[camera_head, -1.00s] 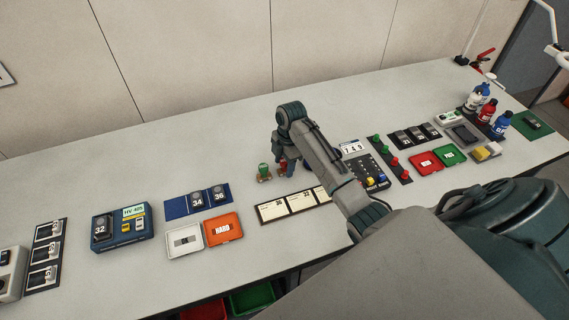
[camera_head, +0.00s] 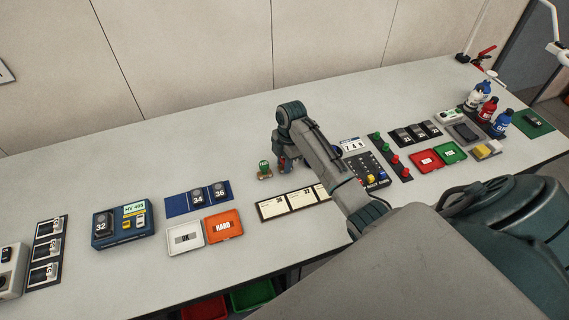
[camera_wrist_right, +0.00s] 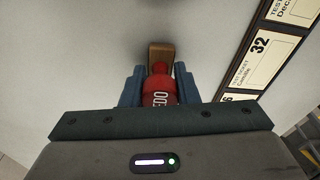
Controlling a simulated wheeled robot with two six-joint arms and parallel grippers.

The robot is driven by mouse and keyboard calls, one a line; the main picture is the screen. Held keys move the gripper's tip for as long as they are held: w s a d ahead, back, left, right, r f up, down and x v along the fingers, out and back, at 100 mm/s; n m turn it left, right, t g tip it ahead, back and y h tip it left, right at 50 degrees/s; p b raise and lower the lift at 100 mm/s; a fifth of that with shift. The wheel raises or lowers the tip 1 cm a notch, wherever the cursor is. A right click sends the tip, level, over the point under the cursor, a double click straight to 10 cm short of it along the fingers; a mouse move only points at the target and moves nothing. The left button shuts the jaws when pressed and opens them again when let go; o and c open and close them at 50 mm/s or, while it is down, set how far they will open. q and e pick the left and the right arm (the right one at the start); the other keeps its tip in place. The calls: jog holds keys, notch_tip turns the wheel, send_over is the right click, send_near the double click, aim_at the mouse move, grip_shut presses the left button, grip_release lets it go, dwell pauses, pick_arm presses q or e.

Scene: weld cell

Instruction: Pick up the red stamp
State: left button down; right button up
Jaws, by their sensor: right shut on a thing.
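The red stamp (camera_wrist_right: 158,95) stands out in the right wrist view, with white lettering on its body and a brown piece (camera_wrist_right: 161,53) at its far end. The two blue-grey fingers of my right gripper (camera_wrist_right: 159,88) are closed on either side of it. In the head view my right gripper (camera_head: 284,163) points down over the table beside the green stamp, and the red stamp is mostly hidden by it. I cannot tell whether the stamp touches the table. My left gripper is not in view.
A green stamp (camera_head: 264,169) stands just left of my right gripper. A labelled card strip (camera_head: 292,203) lies in front. An orange tray (camera_head: 223,227) and a white tray (camera_head: 185,238) sit to the left. The table behind the gripper is clear.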

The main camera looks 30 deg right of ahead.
jog(key=shift+r+b, duration=0.3)
jog(key=shift+s+a+r+b, duration=0.1)
jog(key=shift+a+r+b, duration=0.05)
jog(key=shift+r+b, duration=0.35)
jog(key=shift+s+a+r+b, duration=0.1)
jog(key=shift+r+b, duration=0.2)
jog(key=shift+r, duration=0.25)
jog(key=s+a, duration=0.1)
jog(key=s+a+b, duration=0.1)
jog(key=a, duration=0.1)
jog(key=shift+r, duration=0.1)
jog(key=s+a+p, duration=0.1)
jog(key=s+a, duration=0.1)
jog(key=s+a+r+p, duration=0.1)
jog(key=s+a, duration=0.1)
jog(key=a, duration=0.1)
jog(key=s+a+p, duration=0.1)
jog(key=s+a, duration=0.1)
jog(key=a, duration=0.1)
jog(key=shift+s+a+r, duration=0.2)
jog(key=shift+s+r, duration=0.1)
jog(key=shift+r, duration=0.1)
jog(key=shift+s+a+p, duration=0.3)
jog(key=shift+a+p, duration=0.05)
jog(key=shift+a, duration=0.1)
jog(key=shift+f, duration=0.1)
